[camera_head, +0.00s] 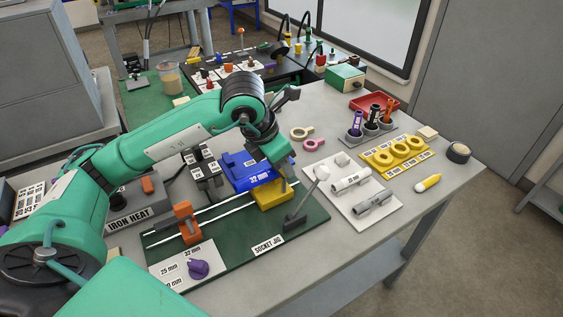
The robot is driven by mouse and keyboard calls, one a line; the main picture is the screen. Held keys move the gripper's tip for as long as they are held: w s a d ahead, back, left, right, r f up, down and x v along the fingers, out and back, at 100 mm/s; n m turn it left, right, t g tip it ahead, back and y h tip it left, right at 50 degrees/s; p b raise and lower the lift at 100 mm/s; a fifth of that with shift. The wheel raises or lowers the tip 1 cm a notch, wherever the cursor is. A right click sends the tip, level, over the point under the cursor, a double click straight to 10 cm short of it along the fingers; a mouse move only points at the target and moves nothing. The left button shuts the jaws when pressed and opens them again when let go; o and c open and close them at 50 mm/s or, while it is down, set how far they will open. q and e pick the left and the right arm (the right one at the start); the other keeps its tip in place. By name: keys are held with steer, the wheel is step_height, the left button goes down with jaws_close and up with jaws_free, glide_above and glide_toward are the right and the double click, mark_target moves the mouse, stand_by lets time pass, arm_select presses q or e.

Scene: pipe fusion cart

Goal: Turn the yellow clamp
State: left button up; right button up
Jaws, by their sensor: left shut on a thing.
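The yellow clamp (272,196) stands on the green socket jig (225,250), at the right end of its rail, in front of a blue block labelled 32 mm (243,168). My left arm reaches across from the left. My left gripper (287,174) points down at the top right of the yellow clamp and is shut on it. The gripper hides part of the clamp's top, so the exact grip is hard to see. My right gripper is out of view.
An orange clamp (186,222) and a purple knob (197,269) are on the jig's left part. A grey lever (302,207) rises close to the right of the yellow clamp. A white board (352,192) with grey fittings lies further right.

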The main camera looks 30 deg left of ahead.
arm_select(q)
steer(key=o, duration=1)
steer(key=v, duration=1.4)
steer(key=shift+w, duration=0.1)
